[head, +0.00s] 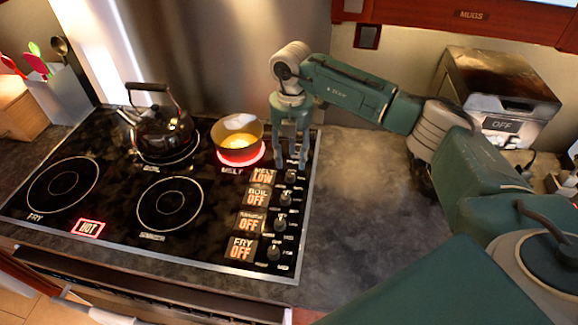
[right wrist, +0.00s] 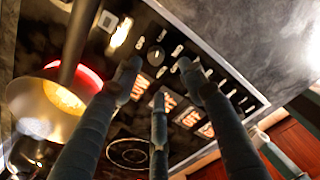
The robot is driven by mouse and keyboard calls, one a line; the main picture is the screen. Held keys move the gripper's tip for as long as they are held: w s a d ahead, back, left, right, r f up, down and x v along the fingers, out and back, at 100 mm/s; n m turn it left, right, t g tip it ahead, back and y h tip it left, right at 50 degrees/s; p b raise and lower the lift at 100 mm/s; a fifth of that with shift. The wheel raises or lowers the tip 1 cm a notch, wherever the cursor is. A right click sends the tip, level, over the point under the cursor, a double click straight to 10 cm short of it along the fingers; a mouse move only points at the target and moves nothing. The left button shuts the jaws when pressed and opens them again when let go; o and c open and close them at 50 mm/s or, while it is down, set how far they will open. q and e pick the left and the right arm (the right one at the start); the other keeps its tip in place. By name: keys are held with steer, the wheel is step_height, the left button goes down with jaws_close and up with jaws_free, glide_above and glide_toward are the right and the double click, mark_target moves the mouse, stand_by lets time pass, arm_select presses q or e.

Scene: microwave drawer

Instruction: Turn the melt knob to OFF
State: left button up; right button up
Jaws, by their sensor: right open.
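The melt knob (head: 291,176) is the rearmost of the dark knobs along the right side of the black stovetop. The lit display beside it (head: 263,175) reads MELT LOW. My right gripper (head: 291,158) points down just behind and above the melt knob, with its fingers spread and empty. In the right wrist view the open fingers (right wrist: 158,80) surround the area near a round dark knob (right wrist: 155,56); I cannot tell whether any finger touches it. A pot with yellow contents (head: 238,137) sits on the red-glowing melt burner. My left gripper is not in view.
The other displays, such as the boil one (head: 257,196), read OFF. A dark kettle (head: 162,128) stands on the back left burner. A red HOT light (head: 89,228) is lit. The grey counter (head: 355,215) right of the stove is clear. A box-shaped appliance (head: 500,95) stands behind my right arm.

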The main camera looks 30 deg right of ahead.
mark_target(290, 175)
step_height(290, 175, down, 4)
steer(key=shift+w+r+p, duration=0.15)
steer(key=shift+r+p, duration=0.1)
steer(key=shift+p, duration=0.3)
steer(key=f, duration=0.3)
steer(key=shift+w+f+p, duration=0.2)
steer(key=shift+f+p, duration=0.15)
steer(key=shift+p, duration=0.05)
steer(key=shift+f, duration=0.1)
steer(key=c, duration=0.3)
jaws_close()
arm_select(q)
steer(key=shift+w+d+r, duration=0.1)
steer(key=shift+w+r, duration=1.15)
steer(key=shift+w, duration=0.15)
